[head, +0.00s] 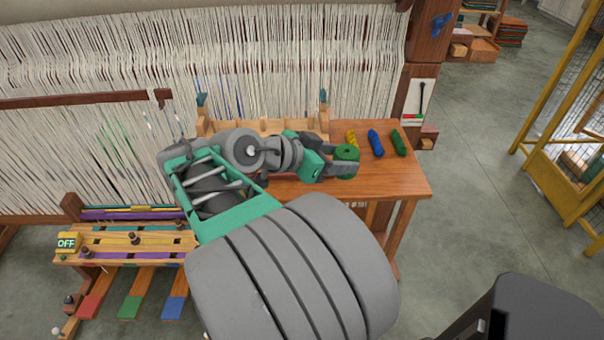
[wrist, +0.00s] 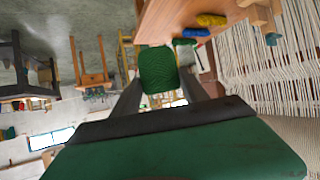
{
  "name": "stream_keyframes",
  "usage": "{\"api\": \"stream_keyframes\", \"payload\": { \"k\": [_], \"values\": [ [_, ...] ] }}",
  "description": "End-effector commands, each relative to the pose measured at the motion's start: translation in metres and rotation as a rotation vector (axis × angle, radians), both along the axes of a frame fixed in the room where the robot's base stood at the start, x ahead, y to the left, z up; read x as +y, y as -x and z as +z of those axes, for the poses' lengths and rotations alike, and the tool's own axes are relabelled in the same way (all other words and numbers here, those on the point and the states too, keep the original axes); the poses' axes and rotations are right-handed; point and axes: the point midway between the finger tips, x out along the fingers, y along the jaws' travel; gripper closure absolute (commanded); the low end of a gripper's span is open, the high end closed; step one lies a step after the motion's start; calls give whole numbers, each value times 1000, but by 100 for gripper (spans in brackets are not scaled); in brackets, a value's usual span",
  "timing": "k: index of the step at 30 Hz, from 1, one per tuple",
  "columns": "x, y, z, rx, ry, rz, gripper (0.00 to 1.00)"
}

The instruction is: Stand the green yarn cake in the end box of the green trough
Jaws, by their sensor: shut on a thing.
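The green yarn cake (head: 346,153) is between the fingers of my gripper (head: 344,164), which is shut on it over the wooden table (head: 410,182). In the wrist view the cake (wrist: 158,70) fills the gap between the two grey fingers (wrist: 160,92). Whether the cake clears the table top is hard to tell. I cannot make out a green trough; my arm covers the left part of the table.
Yellow (head: 352,138), blue (head: 376,143) and green (head: 398,143) skeins lie at the table's back right. A wooden rack (head: 262,126) stands behind my arm. Loom threads (head: 300,60) hang behind the table. The table's front right corner is bare.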

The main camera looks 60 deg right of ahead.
Motion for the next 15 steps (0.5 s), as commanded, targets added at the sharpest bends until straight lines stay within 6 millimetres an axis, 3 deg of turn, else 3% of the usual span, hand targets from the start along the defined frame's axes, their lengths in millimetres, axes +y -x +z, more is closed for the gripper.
{"api": "stream_keyframes", "payload": {
  "k": [5,14,15],
  "values": [
    [-8,2,-6,3,0,-61,89],
    [-86,-25,-42,4,-4,-60,89],
    [-93,-28,-54,6,-5,-60,89]
  ]
}}
